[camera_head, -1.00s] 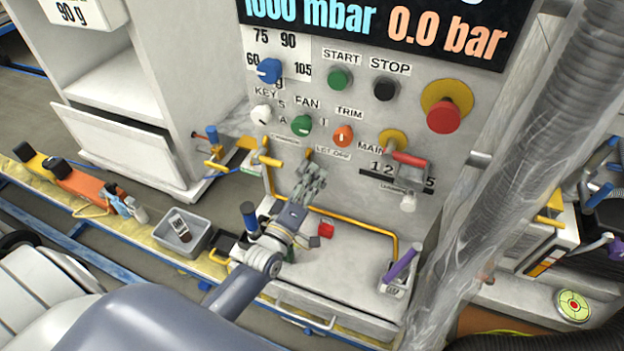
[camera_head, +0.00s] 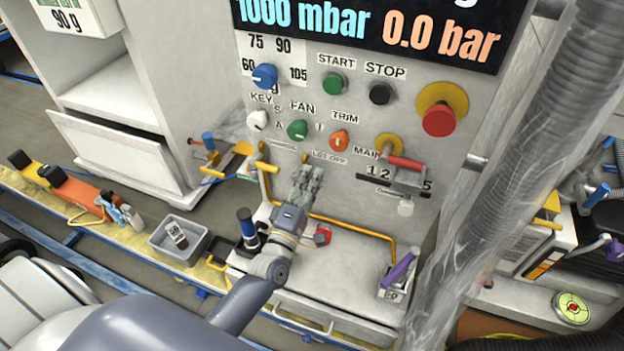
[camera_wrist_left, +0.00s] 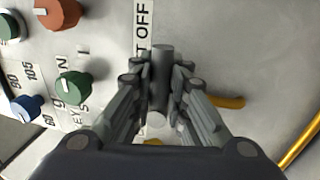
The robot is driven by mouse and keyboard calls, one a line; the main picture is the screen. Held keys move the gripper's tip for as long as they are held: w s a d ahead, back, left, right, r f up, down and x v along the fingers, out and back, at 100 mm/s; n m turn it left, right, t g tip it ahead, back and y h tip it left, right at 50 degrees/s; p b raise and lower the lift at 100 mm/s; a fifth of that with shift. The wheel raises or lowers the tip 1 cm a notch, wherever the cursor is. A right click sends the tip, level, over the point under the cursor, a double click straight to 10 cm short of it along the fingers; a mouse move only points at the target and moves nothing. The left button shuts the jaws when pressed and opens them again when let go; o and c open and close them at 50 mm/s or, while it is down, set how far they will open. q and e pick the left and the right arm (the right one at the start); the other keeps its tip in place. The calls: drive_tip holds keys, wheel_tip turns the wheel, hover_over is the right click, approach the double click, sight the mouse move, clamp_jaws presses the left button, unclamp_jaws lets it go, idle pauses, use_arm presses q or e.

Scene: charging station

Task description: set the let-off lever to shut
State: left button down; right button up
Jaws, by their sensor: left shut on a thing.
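The let-off lever shows in the left wrist view as a grey cylindrical grip (camera_wrist_left: 162,62) between my fingers, beside the printed LET OFF label (camera_wrist_left: 142,25). In the head view the lever is mostly hidden by my left gripper (camera_head: 307,178); the label (camera_head: 329,157) shows just up and right of it. My left gripper, also in the left wrist view (camera_wrist_left: 160,80), is shut around the grip, close to the panel front. The lever's exact angle cannot be told. My right gripper is not in view.
A yellow handle (camera_head: 267,165) hangs just left of my gripper. Above are the green fan knob (camera_head: 298,130) and orange trim knob (camera_head: 339,140). A red main switch handle (camera_head: 405,162) is to the right. A red block (camera_head: 322,236) and a purple-handled lever (camera_head: 398,270) are below.

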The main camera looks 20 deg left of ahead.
use_arm(q)
drive_tip(key=shift+a+r, duration=0.35)
drive_tip(key=shift+a, duration=0.1)
drive_tip(key=c, duration=1.6)
unclamp_jaws()
drive_tip(key=shift+a+f, duration=0.3)
drive_tip(key=shift+s+d+f, duration=0.1)
drive_tip(key=shift+s+d, duration=0.1)
drive_tip(key=shift+s, duration=0.1)
drive_tip(key=s, duration=0.3)
drive_tip(key=s+f, duration=0.1)
drive_tip(key=s, duration=0.3)
drive_tip(key=s+f, duration=0.1)
drive_tip(key=s, duration=0.3)
drive_tip(key=shift+d, duration=0.15)
